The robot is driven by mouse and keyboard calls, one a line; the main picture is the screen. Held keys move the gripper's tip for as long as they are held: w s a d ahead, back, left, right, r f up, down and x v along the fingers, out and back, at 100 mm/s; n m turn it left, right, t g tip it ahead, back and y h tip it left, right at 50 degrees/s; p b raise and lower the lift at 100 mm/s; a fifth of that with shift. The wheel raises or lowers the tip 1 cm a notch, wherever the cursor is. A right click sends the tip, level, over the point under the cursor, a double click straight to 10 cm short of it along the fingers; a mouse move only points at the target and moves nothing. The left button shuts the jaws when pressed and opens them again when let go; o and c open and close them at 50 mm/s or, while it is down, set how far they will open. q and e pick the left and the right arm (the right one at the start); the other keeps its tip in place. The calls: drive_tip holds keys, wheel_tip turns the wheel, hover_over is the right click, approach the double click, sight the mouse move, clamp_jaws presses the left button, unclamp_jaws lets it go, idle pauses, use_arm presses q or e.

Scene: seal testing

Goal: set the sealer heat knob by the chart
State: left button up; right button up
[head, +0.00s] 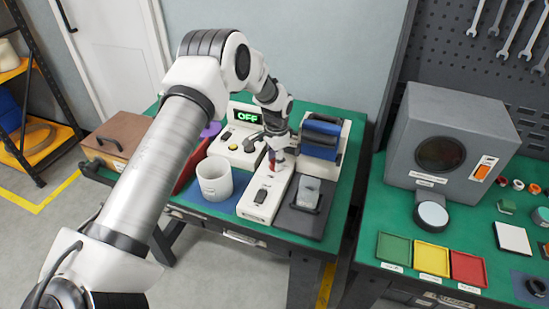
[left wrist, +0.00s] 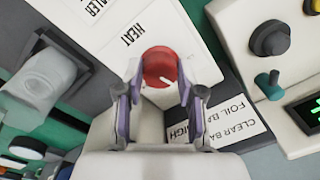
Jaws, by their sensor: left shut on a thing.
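The sealer is a long white box (head: 259,209) on the green table, with a black switch on top; its "HEAT" label shows in the left wrist view. The red heat knob (left wrist: 160,66) has a white pointer mark toward its lower right in that view. My left gripper (head: 277,152) is over the far end of the sealer, its fingers on either side of the knob, shut on it. The chart (left wrist: 232,122) is a white card beside the sealer; "FOIL BA", "CLEAR BA" and "HIGH" are readable, the rest hidden by the gripper. My right gripper is out of view.
A device with a green "OFF" display (head: 247,116) stands behind the sealer. A white cup (head: 214,182) is at its left. My left arm crosses the table's left side.

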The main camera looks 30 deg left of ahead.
use_arm(q)
drive_tip(key=n, duration=0.4)
drive_tip(key=shift+s+d+f+n+p, duration=0.1)
drive_tip(key=shift+f+n+p, duration=0.05)
drive_tip(key=shift+n+p, duration=0.2)
drive_tip(key=n, duration=0.4)
drive_tip(key=shift+g, duration=0.3)
drive_tip(key=o, duration=0.9)
drive_tip(key=shift+o, duration=1.2)
drive_tip(key=shift+w, duration=0.25)
